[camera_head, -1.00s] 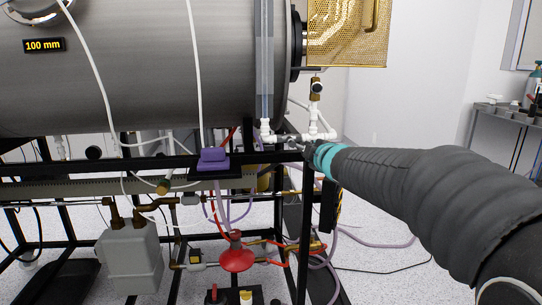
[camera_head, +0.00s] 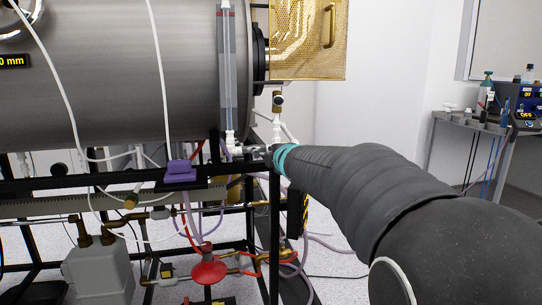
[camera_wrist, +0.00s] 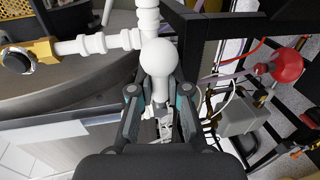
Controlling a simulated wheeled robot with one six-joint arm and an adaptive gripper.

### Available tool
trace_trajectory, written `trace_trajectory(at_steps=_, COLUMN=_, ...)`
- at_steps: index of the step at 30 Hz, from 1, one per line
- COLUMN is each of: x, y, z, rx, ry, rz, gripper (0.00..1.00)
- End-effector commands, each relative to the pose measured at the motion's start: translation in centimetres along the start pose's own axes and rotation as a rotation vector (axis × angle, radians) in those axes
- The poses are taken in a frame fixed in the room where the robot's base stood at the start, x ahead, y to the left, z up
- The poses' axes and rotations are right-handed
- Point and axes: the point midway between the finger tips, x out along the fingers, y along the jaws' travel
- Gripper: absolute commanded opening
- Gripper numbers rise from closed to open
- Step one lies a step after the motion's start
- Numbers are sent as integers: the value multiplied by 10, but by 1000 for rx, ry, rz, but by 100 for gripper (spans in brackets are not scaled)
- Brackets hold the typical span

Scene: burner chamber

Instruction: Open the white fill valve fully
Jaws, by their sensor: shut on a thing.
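The white fill valve (camera_wrist: 160,56) shows in the wrist view as a rounded white body on white pipe fittings, with a white part running down between my fingers. My gripper (camera_wrist: 160,96) is shut on that part, one grey-and-teal finger on each side. The exact angle of the handle is hard to tell, as the fingers partly hide it. In the head view my gripper (camera_head: 262,152) reaches the white fittings (camera_head: 232,146) below the clear vertical tube, and the valve itself is mostly hidden.
A brass valve with a dark knob (camera_wrist: 18,61) joins the white pipe at left. The black frame (camera_head: 274,230) stands close beside my gripper. A red round part (camera_head: 209,268) and a purple block (camera_head: 181,171) are nearby. A side bench (camera_head: 480,125) stands at right.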

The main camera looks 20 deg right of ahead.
Motion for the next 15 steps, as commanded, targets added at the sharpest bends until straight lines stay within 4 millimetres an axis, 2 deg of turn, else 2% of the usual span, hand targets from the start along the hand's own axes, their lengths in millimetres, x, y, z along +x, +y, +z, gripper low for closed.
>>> trace_trajectory(at_steps=4, x=0, y=1, z=1, rx=-2, ry=-4, rz=1, gripper=0)
trace_trajectory(at_steps=5, x=0, y=1, z=1, rx=-2, ry=-4, rz=1, gripper=21)
trace_trajectory(at_steps=7, x=0, y=1, z=1, rx=-2, ry=-3, rz=1, gripper=38)
trace_trajectory(at_steps=8, x=0, y=1, z=1, rx=-2, ry=-3, rz=1, gripper=42)
trace_trajectory(at_steps=15, x=0, y=1, z=-3, rx=-2, ry=3, rz=1, gripper=42)
